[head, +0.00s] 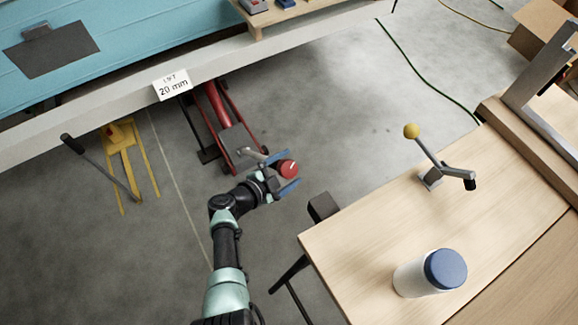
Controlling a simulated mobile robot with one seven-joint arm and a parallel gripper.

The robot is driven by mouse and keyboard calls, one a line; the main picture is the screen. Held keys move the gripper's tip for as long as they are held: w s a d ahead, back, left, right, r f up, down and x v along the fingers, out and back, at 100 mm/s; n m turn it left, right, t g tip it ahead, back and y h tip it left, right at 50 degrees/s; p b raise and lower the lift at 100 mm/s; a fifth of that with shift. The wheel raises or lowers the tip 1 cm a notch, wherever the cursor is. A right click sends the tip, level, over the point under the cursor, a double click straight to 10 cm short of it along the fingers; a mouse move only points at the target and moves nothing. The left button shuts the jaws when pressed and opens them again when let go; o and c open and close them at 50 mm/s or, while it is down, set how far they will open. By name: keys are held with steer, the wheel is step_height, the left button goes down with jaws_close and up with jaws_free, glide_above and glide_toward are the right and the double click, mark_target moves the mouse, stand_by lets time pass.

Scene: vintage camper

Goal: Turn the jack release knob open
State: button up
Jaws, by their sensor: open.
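The jack release knob (288,168) is round and red, with a pale mark on its face. It shows at the middle of the head view, at the near end of a red floor jack (214,103) that reaches under the camper. My gripper (284,171) is at the knob, open, with a blue finger on the far side and another on the near side. The fingers appear to be around the knob, but I cannot tell whether they touch it. Part of the jack's near end is hidden by my gripper and arm.
A yellow jack stand (126,150) is at left. A wooden bench (375,235) at right carries a blue-lidded jar (425,275) and a yellow-knobbed lever (425,150).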

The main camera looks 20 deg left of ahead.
steer(key=p+v, duration=0.5)
steer(key=v, duration=0.7)
steer(key=shift+s, duration=0.3)
steer(key=shift+w+a+r, duration=0.1)
steer(key=shift+r, duration=0.05)
